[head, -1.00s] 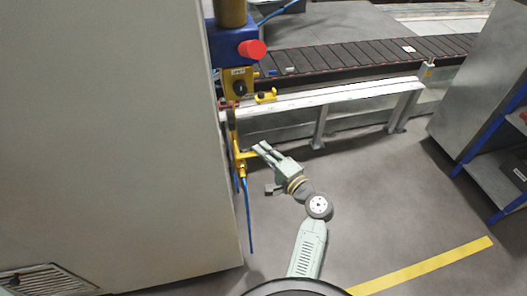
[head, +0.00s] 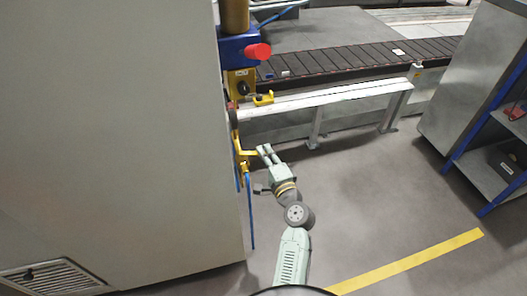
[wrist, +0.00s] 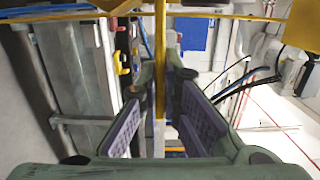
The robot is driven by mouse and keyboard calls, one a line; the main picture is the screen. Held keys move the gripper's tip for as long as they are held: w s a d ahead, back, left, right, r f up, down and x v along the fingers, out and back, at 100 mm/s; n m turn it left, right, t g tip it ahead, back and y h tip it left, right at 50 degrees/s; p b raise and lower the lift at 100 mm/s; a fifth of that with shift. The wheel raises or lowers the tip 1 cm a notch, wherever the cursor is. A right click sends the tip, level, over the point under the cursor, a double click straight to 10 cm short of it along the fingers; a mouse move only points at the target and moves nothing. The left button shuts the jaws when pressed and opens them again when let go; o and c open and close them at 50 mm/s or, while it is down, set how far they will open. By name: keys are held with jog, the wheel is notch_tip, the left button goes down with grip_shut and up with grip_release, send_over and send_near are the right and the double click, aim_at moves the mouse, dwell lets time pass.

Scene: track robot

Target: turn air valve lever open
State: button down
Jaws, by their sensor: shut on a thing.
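The yellow air valve lever (head: 248,153) sticks out to the right from a thin yellow vertical pipe beside the large grey cabinet. My gripper (head: 265,149) is at the lever's outer end, with its pale green fingers pointing up and away. In the wrist view, the lever shows as a yellow bar (wrist: 160,60) running between the two fingers (wrist: 161,75), and the fingers are shut on it. The valve body behind the lever is small and partly hidden in the head view.
The grey cabinet (head: 110,130) stands close on the left. A blue box with a red button (head: 257,51) is above the valve. Blue hoses (head: 251,215) hang below it. A white rail (head: 330,98) and conveyor (head: 350,58) lie behind. Floor to the right is clear up to a shelf (head: 490,165).

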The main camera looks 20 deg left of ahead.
jog(key=m+t+h+p, duration=0.1)
jog(key=p, duration=0.1)
jog(key=s+m+t+h+p, duration=0.1)
jog(key=h, duration=0.1)
jog(key=shift+s+d+m+p, duration=0.2)
jog(key=shift+s+m+p, duration=0.1)
jog(key=shift+p, duration=0.05)
jog(key=shift+h, duration=0.4)
jog(key=c, duration=1.8)
grip_release()
jog(key=shift+o, duration=0.2)
